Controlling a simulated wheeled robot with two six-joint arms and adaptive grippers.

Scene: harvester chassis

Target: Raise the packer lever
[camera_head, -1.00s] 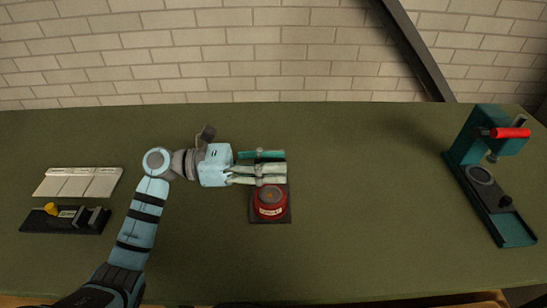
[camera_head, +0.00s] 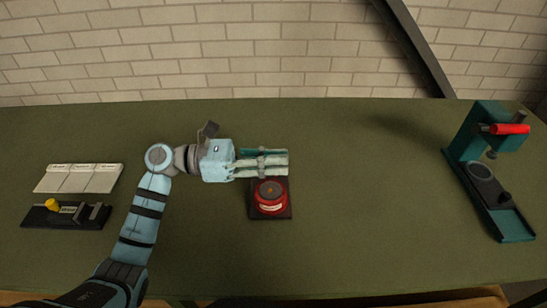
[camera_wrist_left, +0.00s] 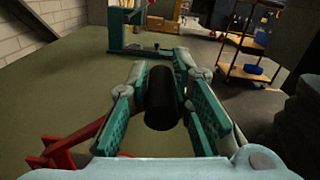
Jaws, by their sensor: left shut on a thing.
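My left gripper (camera_head: 286,163) reaches in from the left and is just above and behind a red round device (camera_head: 270,196) on a dark square base. In the left wrist view, its fingers (camera_wrist_left: 163,105) with green pads are shut on a black cylinder (camera_wrist_left: 162,98). This could be the grip of the packer lever; no joint or lever arm is visible. In the head view the cylinder is hidden by the fingers. A red frame (camera_wrist_left: 75,145) shows low on the left in the wrist view; whether it joins the cylinder cannot be told. My right gripper is not in view.
A teal press (camera_head: 480,155) with a red handle (camera_head: 508,129) stands at the right. White panels (camera_head: 78,178) and a black fixture (camera_head: 65,215) with a yellow part lie at the left. Green tabletop (camera_head: 370,190) between device and press is clear. A brick wall stands behind.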

